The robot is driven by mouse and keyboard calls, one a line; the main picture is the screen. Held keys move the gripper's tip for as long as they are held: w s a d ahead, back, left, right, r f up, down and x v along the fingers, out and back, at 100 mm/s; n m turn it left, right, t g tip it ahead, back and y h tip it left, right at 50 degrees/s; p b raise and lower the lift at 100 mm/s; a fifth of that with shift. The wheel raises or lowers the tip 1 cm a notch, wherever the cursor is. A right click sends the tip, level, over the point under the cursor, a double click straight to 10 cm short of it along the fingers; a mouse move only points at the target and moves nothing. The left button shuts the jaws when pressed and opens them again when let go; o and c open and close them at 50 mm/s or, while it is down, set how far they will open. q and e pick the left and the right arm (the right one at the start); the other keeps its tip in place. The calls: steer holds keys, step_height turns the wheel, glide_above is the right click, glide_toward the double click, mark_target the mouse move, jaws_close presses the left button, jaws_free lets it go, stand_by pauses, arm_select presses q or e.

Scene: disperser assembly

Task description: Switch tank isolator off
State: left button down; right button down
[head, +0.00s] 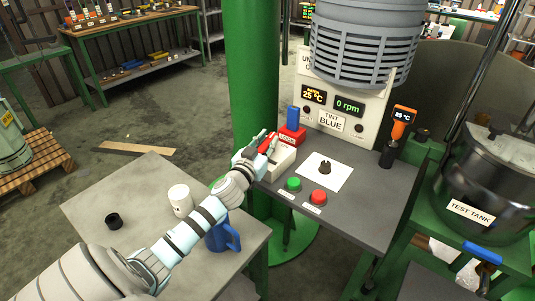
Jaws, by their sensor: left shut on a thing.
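A small white box (283,160) with a red part (270,144) on top stands at the left edge of the grey bench; it looks like the isolator, but its label is not readable. My left gripper (262,148) reaches over from the left and is shut at the red part. Its fingers partly hide the box, so the exact grip and switch position are unclear. Just behind stands a red block with a blue upright piece (293,118). The steel pot marked TEST TANK (470,212) stands at the right. My right gripper is not in view.
Green (293,184) and red (318,197) buttons sit in front of the box. A dark part (325,168) lies on white paper. The panel (342,115) reads 25 °C and 0 rpm. A blue mug (222,236), white jar (180,198) and black cap (113,221) stand on the left table.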

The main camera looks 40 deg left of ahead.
arm_select(q)
steer(key=shift+n+g+y+b, duration=1)
steer(key=shift+n+y+b, duration=0.65)
steer(key=shift+y, duration=0.75)
steer(key=c, duration=1.4)
jaws_free()
steer(key=shift+s+d, duration=0.1)
steer(key=shift+s, duration=0.15)
steer(key=v, duration=1.1)
steer(key=shift+s+d, duration=0.2)
steer(key=shift+s, duration=0.05)
